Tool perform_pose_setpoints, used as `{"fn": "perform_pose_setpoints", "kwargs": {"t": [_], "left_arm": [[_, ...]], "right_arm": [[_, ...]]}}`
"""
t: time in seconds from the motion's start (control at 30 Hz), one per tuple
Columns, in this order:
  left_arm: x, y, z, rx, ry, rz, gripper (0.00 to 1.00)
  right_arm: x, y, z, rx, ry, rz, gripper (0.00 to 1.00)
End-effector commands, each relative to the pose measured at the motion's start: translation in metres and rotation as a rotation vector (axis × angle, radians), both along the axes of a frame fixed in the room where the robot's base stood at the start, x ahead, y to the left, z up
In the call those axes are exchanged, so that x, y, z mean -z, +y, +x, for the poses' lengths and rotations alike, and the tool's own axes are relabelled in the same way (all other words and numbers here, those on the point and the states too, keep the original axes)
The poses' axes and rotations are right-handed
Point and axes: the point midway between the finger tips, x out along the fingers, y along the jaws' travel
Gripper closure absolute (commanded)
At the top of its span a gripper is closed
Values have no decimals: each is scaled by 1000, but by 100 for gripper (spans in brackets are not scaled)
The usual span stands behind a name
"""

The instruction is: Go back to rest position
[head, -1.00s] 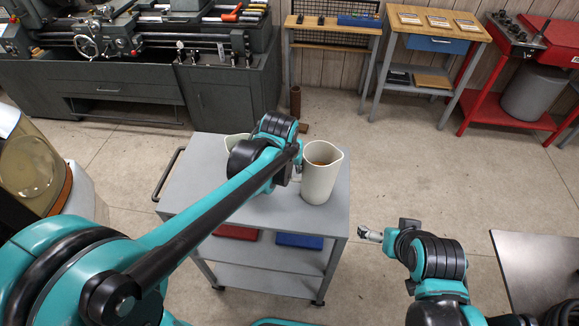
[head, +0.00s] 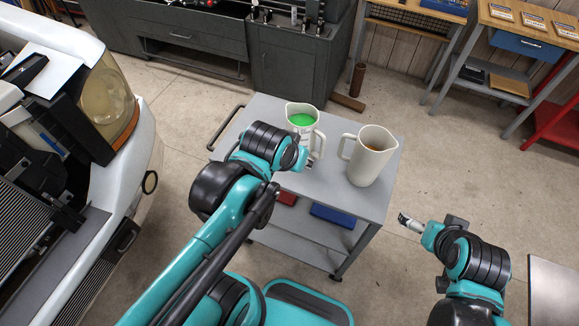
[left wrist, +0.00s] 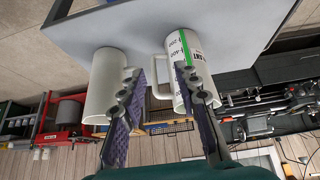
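A cream pitcher with green liquid (head: 300,115) stands on the grey cart (head: 262,110) and also shows in the left wrist view (left wrist: 187,62). A second cream pitcher with brownish contents (head: 367,160) stands to its right, and shows upside down in the left wrist view (left wrist: 106,80). My left gripper (left wrist: 160,80) is open, its two fingers apart, with the green pitcher's handle seen between them; I cannot tell whether it touches. In the head view my left wrist mostly hides this gripper. My right gripper (head: 408,222) is beyond the cart's right side, too small to read its fingers.
A white vehicle front with its hood open (head: 120,190) is at the left. A red box and a blue box (head: 333,215) lie on the cart's lower shelf. A grey table (head: 553,295) is at the lower right. Open floor lies right of the cart.

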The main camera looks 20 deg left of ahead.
Motion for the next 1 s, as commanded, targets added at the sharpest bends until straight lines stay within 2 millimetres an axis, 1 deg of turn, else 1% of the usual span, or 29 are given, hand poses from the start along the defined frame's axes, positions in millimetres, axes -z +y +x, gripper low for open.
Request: {"fn": "perform_pose_setpoints", "kwargs": {"t": [0.03, 0.1, 0.2, 0.57, 0.67, 0.8, 0.9, 1.0], "left_arm": [[7, 7, -13, -6, -19, 3, 68], [15, 13, -24, -7, -40, 9, 68], [21, 17, -32, -8, -57, 14, 68], [25, 18, -34, -6, -63, 17, 68], [38, 18, -34, -6, -63, 17, 68], [69, 18, -34, -7, -63, 16, 68], [86, 18, -34, -7, -63, 16, 68], [87, 18, -34, -7, -63, 16, 68]], "right_arm": [[0, 0, 0, 0, 0, 0, 0], [0, 0, 0, 0, 0, 0, 0], [0, 0, 0, 0, 0, 0, 0], [2, 0, 0, 0, 0, 0, 0], [15, 0, 0, 0, 0, 0, 0], [46, 0, 0, 0, 0, 0, 0], [63, 0, 0, 0, 0, 0, 0], [64, 0, 0, 0, 0, 0, 0]]}}
